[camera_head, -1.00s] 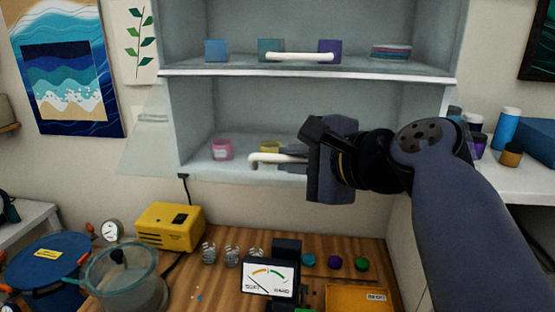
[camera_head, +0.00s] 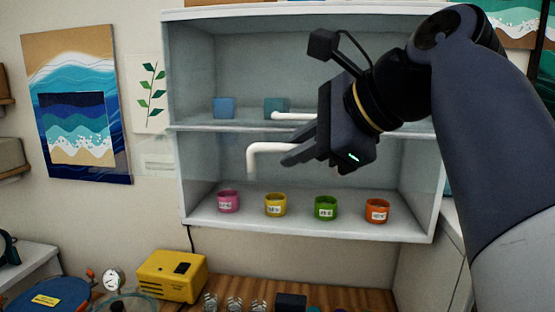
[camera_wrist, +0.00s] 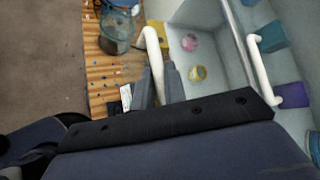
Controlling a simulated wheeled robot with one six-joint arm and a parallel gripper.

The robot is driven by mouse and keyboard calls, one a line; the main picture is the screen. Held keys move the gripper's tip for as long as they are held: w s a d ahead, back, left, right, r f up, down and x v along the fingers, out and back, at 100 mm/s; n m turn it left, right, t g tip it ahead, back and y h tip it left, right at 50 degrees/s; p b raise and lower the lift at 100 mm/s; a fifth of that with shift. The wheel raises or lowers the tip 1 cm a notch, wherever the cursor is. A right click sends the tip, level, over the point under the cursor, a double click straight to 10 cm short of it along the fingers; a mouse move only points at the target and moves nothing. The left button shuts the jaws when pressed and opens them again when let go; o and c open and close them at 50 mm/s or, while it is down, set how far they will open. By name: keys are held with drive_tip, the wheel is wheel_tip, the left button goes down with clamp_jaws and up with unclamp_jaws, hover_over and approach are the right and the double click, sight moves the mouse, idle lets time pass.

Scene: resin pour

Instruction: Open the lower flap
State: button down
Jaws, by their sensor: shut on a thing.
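The lower flap is a clear pane, so its outline is hard to make out. Its white bar handle (camera_head: 268,149) shows in front of the lower compartment in the head view, and also in the wrist view (camera_wrist: 152,45). My gripper (camera_head: 300,156) is shut on this handle at its right part, and my fingers (camera_wrist: 155,88) hide that end. The handle stands out in front of the cabinet, above the lower shelf's floor. The pots behind it show clearly.
A second white handle (camera_head: 292,116) sits just above, at the upper compartment. Pink (camera_head: 229,201), yellow (camera_head: 275,205), green (camera_head: 326,208) and orange (camera_head: 377,211) pots stand on the lower shelf. A yellow box (camera_head: 171,275) is on the bench below.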

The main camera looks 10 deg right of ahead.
drive_tip(key=shift+r, duration=0.15)
drive_tip(key=c, duration=1.9)
unclamp_jaws()
drive_tip(key=shift+w, duration=0.1)
drive_tip(key=o, duration=0.3)
drive_tip(key=shift+w+d, duration=0.1)
drive_tip(key=shift+w, duration=0.1)
drive_tip(key=shift+o, duration=0.7)
drive_tip(key=shift+s, duration=0.1)
drive_tip(key=v, duration=1)
drive_tip(key=shift+s+d+r, duration=0.15)
drive_tip(key=shift+s+d, duration=0.05)
drive_tip(key=shift+s, duration=0.05)
